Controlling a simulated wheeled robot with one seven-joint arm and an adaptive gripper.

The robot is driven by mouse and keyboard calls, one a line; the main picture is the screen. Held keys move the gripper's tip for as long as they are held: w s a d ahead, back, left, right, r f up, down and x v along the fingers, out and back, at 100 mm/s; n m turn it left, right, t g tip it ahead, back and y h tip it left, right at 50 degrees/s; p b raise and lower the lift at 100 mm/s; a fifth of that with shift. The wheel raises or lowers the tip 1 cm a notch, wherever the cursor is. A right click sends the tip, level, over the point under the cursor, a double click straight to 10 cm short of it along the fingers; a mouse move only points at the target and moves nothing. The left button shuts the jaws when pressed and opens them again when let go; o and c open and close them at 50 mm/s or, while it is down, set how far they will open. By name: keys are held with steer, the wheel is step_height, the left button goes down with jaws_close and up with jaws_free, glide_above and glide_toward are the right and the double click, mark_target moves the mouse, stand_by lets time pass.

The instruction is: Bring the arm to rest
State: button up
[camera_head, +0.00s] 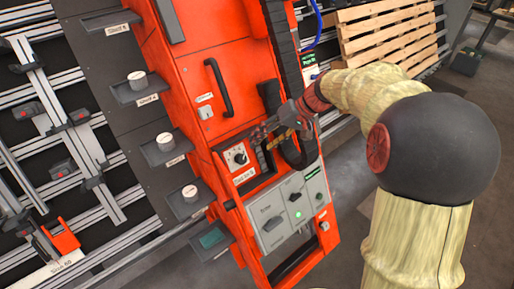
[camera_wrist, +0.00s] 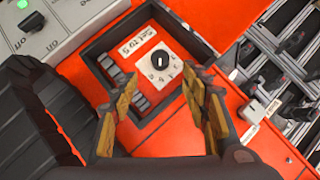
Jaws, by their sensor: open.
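My arm reaches in from the right in the head view. My gripper (camera_head: 272,132) is close to the front of the orange cabinet (camera_head: 222,75), near a rotary dial (camera_head: 238,156). In the wrist view my gripper (camera_wrist: 160,110) has its two yellow-brown padded fingers apart with nothing between them. Beyond the fingertips in that view is the black dial (camera_wrist: 161,60) on a white numbered plate, with a label reading "Set to 5" (camera_wrist: 142,38). The fingers look apart from the dial. The exact gap cannot be told.
A grey switch panel (camera_head: 290,210) with a green light sits below the dial. A black handle (camera_head: 219,88) is on the cabinet door. Small shelves (camera_head: 143,90) with white round items stand left. A black cable chain (camera_head: 280,35) runs down the cabinet. A wooden pallet (camera_head: 390,35) is behind.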

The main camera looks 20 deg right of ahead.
steer(key=shift+s+d+r, duration=0.1)
steer(key=shift+d+r, duration=0.05)
steer(key=shift+r, duration=0.05)
stand_by(0.5)
steer(key=s+f+m+g+h, duration=0.2)
steer(key=s+f+m+h, duration=0.15)
steer(key=s, duration=0.75)
steer(key=s+a+r+n+t+h, duration=0.1)
steer(key=s+a+r+n+t, duration=0.1)
steer(key=s, duration=0.5)
steer(key=s+a+r+n+t+h, duration=0.1)
steer(key=s+a+r+n+h, duration=0.1)
steer(key=s, duration=0.6)
step_height(320, 180, up, 4)
steer(key=a+n, duration=0.1)
steer(key=a, duration=0.1)
steer(key=shift+s+a+t, duration=0.2)
steer(key=shift+a+t, duration=0.15)
steer(key=shift+t, duration=0.05)
steer(key=shift+f, duration=0.1)
